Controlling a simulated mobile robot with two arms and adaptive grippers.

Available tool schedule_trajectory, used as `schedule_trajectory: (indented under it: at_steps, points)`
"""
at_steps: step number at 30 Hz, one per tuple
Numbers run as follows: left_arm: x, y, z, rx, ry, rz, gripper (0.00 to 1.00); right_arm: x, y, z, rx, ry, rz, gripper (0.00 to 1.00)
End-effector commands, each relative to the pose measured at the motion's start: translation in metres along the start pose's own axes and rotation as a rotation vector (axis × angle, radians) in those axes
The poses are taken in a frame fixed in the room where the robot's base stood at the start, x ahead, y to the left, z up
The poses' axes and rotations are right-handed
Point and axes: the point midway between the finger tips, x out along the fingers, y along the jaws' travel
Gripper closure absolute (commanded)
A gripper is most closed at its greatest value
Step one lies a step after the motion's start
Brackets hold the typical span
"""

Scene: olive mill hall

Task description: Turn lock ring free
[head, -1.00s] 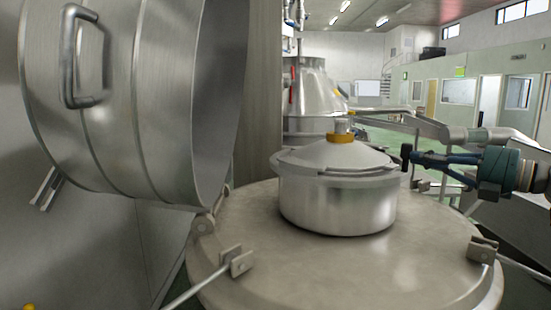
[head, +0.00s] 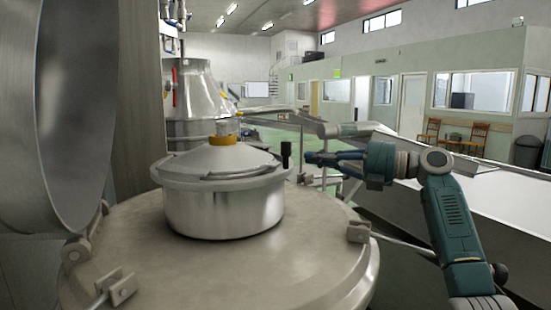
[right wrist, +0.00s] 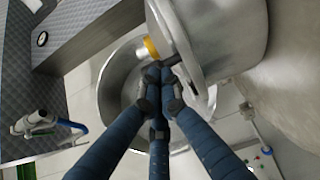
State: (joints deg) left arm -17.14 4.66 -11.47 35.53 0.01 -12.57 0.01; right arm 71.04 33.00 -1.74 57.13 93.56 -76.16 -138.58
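A round steel vessel (head: 225,210) with a domed lid (head: 220,158) stands on a large steel cover. Its yellow collar (head: 223,140) sits at the top. A flat bar runs across the lid's rim, with a dark upright handle (head: 285,153) at its right end. I cannot tell which part is the lock ring. My right gripper (head: 312,158) is just right of the handle, with a small gap. In the right wrist view its blue fingers (right wrist: 160,78) converge to touching tips, near the yellow collar (right wrist: 151,48) and the vessel (right wrist: 220,40). My left gripper is out of view.
A large open steel drum door (head: 75,110) stands close on the left. The wide cover (head: 210,275) under the vessel has clamp brackets (head: 116,287). A long steel trough (head: 480,200) lies to the right. Chairs stand far back.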

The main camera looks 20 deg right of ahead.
Motion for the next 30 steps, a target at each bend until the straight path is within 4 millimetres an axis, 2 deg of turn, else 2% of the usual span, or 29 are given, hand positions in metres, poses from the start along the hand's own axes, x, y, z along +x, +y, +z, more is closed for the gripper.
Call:
schedule_trajectory:
  at_steps: [1,6,12,17,30]
  points:
    - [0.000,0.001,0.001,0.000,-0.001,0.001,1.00,-0.014,0.000,0.001,0.000,-0.005,0.001,1.00]
    - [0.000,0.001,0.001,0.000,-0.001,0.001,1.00,-0.049,0.001,0.001,-0.001,-0.004,0.003,1.00]
    - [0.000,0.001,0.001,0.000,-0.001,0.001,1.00,-0.074,0.002,0.000,-0.001,-0.003,0.006,1.00]
    - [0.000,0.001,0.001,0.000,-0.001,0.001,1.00,-0.080,0.003,0.000,-0.001,-0.002,0.006,1.00]
    - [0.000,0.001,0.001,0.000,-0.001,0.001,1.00,-0.080,0.003,0.000,-0.001,-0.002,0.007,1.00]
